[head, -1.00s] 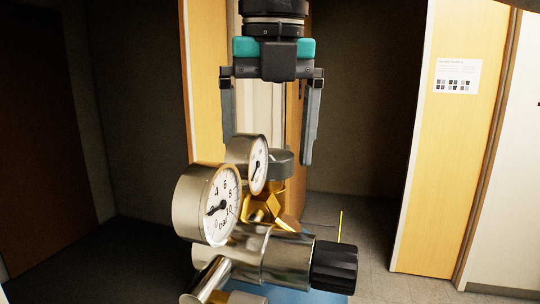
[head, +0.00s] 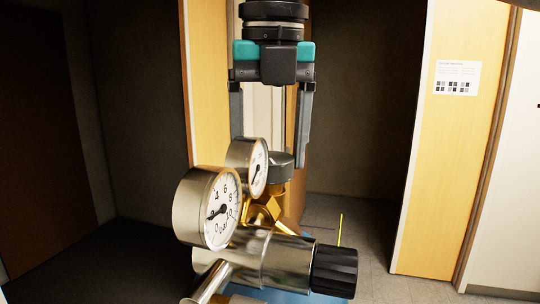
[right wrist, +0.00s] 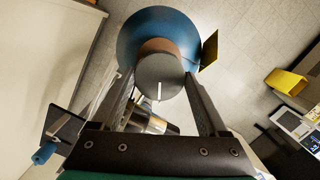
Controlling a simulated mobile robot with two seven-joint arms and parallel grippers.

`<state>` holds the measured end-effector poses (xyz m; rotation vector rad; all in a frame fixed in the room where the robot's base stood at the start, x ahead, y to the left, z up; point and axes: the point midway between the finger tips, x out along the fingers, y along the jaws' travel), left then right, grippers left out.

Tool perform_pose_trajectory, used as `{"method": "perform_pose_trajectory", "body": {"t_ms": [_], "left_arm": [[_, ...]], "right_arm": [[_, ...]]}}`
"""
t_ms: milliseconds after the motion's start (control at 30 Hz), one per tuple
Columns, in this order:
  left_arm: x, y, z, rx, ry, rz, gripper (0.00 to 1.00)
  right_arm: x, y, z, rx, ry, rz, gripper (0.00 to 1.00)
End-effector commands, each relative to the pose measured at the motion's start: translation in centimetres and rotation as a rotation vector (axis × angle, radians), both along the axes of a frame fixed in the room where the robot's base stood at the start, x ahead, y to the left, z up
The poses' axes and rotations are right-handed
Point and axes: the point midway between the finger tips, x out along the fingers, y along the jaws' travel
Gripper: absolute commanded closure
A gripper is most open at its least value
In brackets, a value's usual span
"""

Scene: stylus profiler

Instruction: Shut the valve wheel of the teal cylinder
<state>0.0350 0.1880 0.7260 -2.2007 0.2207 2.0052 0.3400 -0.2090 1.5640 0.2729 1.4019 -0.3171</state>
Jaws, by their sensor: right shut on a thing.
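The valve wheel (head: 281,167) is a dark grey round cap on top of the brass valve, behind the gauges. In the right wrist view it is a grey disc (right wrist: 158,72) with a white line on its face. The teal cylinder shows as a blue patch (head: 285,294) low in the head view and as a round blue shoulder (right wrist: 137,27) below the wheel in the right wrist view. My right gripper (head: 270,160) points down, shut on the wheel, with one finger on either side. The left fingertip is hidden behind the small gauge. My left gripper is not in view.
A chrome regulator (head: 270,258) with a large gauge (head: 210,207), a small gauge (head: 247,166) and a black knob (head: 335,270) stands in front of the wheel. A yellow plate (right wrist: 208,50) sticks up beside the cylinder. The floor behind is mostly clear.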

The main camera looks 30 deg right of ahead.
Motion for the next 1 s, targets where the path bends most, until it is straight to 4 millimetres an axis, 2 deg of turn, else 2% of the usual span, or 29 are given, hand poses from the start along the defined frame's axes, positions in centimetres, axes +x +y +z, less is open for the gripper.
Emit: {"method": "perform_pose_trajectory", "body": {"t_ms": [33,267,433,600,1000], "left_arm": [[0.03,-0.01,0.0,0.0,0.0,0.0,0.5],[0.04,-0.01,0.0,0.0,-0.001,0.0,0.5],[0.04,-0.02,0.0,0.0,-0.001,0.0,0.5],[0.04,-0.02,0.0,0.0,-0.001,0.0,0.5],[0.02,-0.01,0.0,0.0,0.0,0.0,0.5]], "right_arm": [[-0.01,-0.02,0.0,0.0,0.0,0.0,0.75],[-0.02,-0.01,0.0,0.0,0.0,0.0,1.0],[-0.01,0.01,0.04,-0.002,0.0,-0.028,1.0],[0.02,0.06,0.03,-0.003,0.0,-0.264,1.0],[0.15,0.17,-0.01,0.0,0.002,-0.673,1.0]]}}
